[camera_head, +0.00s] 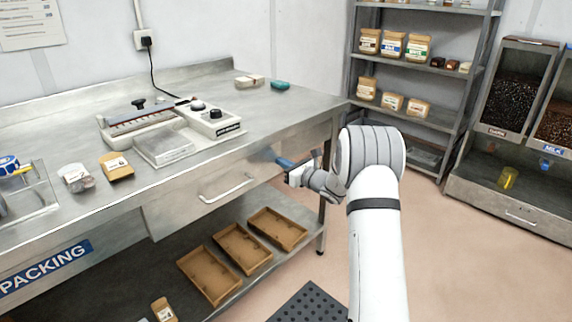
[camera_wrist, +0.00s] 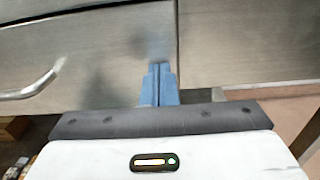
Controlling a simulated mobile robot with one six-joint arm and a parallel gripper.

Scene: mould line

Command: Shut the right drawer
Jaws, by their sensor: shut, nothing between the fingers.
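The right drawer (camera_head: 215,196) is a grey metal front with a bar handle under the bench top. It seems to stand slightly out from the bench front; how far is hard to tell. In the wrist view the drawer front (camera_wrist: 90,60) fills the left side, with its handle at far left and its right edge near the middle. My gripper (camera_head: 279,160) is shut and empty, its blue fingers pointing at the front near the drawer's right end. In the wrist view the fingertips (camera_wrist: 160,66) are at or very near that edge; contact cannot be told.
The steel bench top (camera_head: 70,220) carries a sealing machine (camera_head: 165,145) and packets. Brown trays (camera_head: 240,248) lie on the lower shelf. A shelf rack (camera_head: 440,100) and bean dispensers (camera_head: 510,90) stand to the right. Floor between is clear, apart from a dark mat (camera_head: 308,304).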

